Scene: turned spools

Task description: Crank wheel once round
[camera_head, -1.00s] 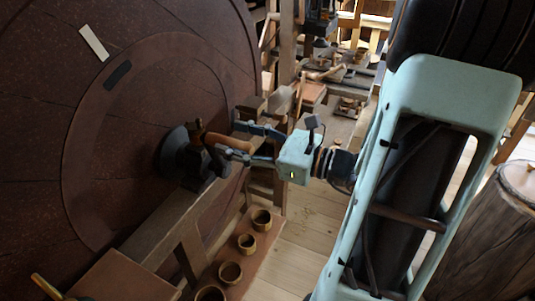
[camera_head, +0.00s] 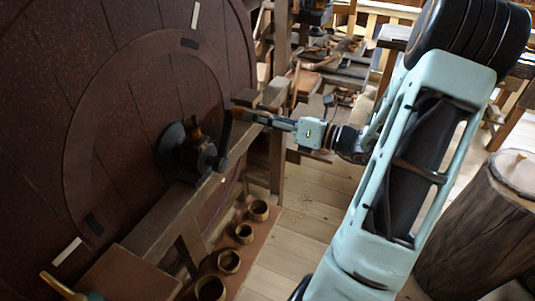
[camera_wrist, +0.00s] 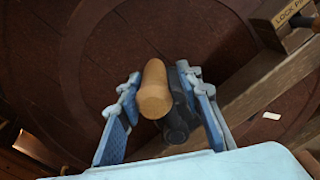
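The big dark brown wheel (camera_head: 130,130) fills the left of the head view, with pale and dark marks on its face. In the wrist view, the handle (camera_wrist: 154,92) lies between the two blue fingers of my gripper (camera_wrist: 158,82). Contact is hard to tell.
A wooden beam (camera_head: 150,225) runs in front of the wheel. A block marked "LOCK PIN" (camera_wrist: 290,25) shows in the wrist view. Several small wooden cups (camera_head: 244,233) stand on a low board. A stump (camera_head: 480,230) stands right of my arm. Cluttered benches are behind.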

